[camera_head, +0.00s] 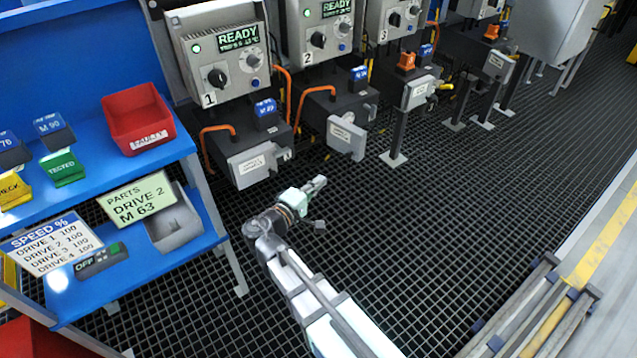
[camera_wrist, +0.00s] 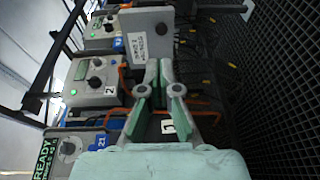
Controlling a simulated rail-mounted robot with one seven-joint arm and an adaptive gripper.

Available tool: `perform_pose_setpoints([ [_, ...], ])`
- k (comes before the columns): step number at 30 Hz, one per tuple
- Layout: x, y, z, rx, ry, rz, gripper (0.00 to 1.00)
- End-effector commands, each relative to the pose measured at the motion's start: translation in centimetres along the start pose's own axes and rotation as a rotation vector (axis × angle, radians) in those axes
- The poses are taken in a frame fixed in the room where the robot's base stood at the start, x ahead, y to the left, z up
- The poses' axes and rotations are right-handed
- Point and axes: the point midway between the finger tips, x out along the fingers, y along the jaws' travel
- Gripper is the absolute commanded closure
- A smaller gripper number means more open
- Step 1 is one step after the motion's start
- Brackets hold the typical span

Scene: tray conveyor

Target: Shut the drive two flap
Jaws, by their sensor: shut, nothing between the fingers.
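The drive two flap (camera_head: 346,137) is a light grey labelled plate on the front of the dark drive two housing (camera_head: 340,108). It looks swung out at an angle from the housing. In the wrist view the flap (camera_wrist: 152,33) stands ahead, just beyond my fingertips, its label facing me. My gripper (camera_head: 319,182) is in front of and below the flap in the head view, over the floor grating. In the wrist view its two fingers (camera_wrist: 159,64) point at the flap's lower edge. They are shut and empty. I cannot tell whether they touch the flap.
The drive one flap (camera_head: 258,165) is left of drive two. A thin dark post (camera_head: 399,135) stands right of it. A blue shelf (camera_head: 130,260) with a grey bin (camera_head: 175,222) and signs is at left. The floor grating at right is open up to the rails (camera_head: 530,305).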

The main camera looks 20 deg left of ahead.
Motion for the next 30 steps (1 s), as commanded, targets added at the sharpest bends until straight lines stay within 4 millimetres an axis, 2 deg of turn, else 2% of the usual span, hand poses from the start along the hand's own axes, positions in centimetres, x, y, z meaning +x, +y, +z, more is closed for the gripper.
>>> perform_pose_setpoints([
  [9, 6.3, -0.3, -0.1, -0.001, -0.004, -0.001, 1.0],
  [15, 9.5, -0.3, 0.0, 0.0, -0.003, -0.001, 1.0],
  [21, 11.3, -0.2, 0.0, 0.0, -0.001, -0.001, 1.0],
  [30, 11.7, -0.1, 0.1, -0.001, 0.0, -0.002, 1.0],
])
